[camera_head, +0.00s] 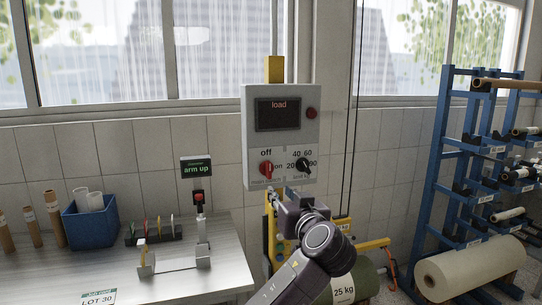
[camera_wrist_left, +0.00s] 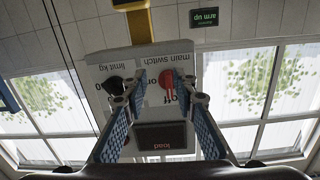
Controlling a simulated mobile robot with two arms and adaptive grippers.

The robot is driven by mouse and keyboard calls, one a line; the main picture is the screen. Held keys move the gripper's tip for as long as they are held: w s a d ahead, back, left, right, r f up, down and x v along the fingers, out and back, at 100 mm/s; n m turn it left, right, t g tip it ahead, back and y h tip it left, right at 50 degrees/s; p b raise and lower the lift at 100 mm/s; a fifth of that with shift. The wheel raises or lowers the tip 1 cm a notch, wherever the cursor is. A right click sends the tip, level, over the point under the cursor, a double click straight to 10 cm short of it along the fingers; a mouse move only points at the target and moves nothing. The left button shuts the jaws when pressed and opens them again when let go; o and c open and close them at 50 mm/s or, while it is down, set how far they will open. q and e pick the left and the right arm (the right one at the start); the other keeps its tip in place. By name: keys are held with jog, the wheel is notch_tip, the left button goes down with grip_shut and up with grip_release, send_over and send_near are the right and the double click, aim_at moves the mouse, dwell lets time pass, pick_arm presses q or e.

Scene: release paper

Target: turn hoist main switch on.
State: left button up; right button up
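My left gripper (camera_head: 284,200) is just below the box's lower edge in the head view. In the upside-down left wrist view, the gripper (camera_wrist_left: 164,92) is open and empty, and the red knob (camera_wrist_left: 167,77) shows between its fingertips; contact is not visible. My right gripper is not in view.
The black limit knob (camera_head: 303,167) is close beside the switch. A bench (camera_head: 180,287) with a blue bin (camera_head: 90,228) stands left. A blue roll rack (camera_head: 437,150) stands right. A hanging roll (camera_head: 366,279) and yellow hoist parts are behind my arm.

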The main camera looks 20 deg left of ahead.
aim_at(270, 168)
pick_arm(q)
notch_tip(270, 168, up, 5)
jog(key=s+n, duration=0.1)
jog(key=shift+y, duration=0.4)
jog(key=p+x, duration=0.4)
jog(key=x, duration=0.2)
jog(key=shift+s+a+r, duration=0.1)
jog(key=shift+a+r, duration=0.05)
jog(key=shift+a, duration=0.05)
jog(key=shift+w+a+p, duration=0.35)
jog(key=shift+w, duration=0.15)
jog(key=shift+w+f, duration=0.15)
jog(key=shift+f, duration=0.05)
jog(key=shift+c, duration=0.4)
grip_shut()
